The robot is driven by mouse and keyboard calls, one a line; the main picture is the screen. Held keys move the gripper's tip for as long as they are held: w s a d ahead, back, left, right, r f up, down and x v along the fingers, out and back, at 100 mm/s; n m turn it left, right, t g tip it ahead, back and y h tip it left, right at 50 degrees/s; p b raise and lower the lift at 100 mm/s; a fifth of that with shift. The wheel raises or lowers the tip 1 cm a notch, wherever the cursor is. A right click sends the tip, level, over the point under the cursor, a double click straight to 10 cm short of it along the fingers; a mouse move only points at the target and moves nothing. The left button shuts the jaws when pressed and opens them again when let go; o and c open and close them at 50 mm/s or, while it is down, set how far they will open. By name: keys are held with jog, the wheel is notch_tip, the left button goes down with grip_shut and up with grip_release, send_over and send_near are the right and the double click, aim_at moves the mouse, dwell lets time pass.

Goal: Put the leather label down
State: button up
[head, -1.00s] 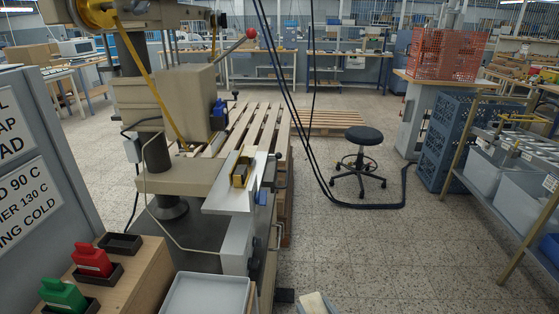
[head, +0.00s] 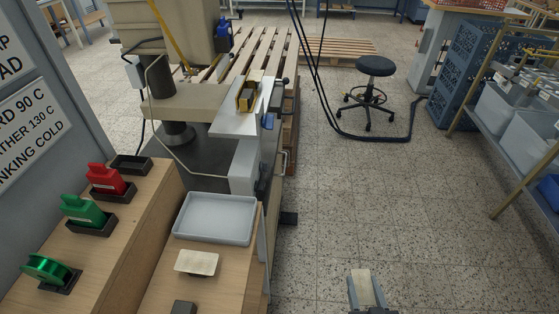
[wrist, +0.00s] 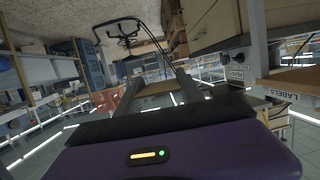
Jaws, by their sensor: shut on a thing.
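My gripper (head: 366,291) is at the bottom of the head view, to the right of the wooden bench and above the floor. It is shut on a pale tan flat piece, which looks like the leather label (head: 362,284). In the wrist view the label (wrist: 158,88) lies between the two fingers, seen edge-on. Its underside is hidden. A similar beige piece (head: 197,262) lies on the bench top, in front of a light grey tray (head: 216,240). The tray looks empty and is apart from my gripper.
The stamping press (head: 240,120) stands behind. A black stool (head: 375,67) and metal rack (head: 515,90) are right.

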jog(key=w+a+r+n+g+y, duration=0.1)
jog(key=w+a+r+n+y, duration=0.15)
jog(key=w+a+r, duration=0.4)
jog(key=w+a+r+n+y, duration=0.2)
jog(key=w+a+r+y, duration=0.1)
jog(key=a+r, duration=0.7)
jog(key=s+a+r+n+g+y, duration=0.3)
jog(key=a+r+n+g+y, duration=0.15)
jog(key=a+r, duration=0.9)
notch_tip(320, 180, up, 2)
jog(key=n+g+y, duration=0.5)
jog(key=n+g, duration=0.3)
send_over(181, 311)
jog(key=shift+s, duration=0.1)
notch_tip(181, 311, down, 20)
jog(key=shift+r, duration=0.2)
jog(key=shift+f+b, duration=0.25)
jog(key=shift+b, duration=0.05)
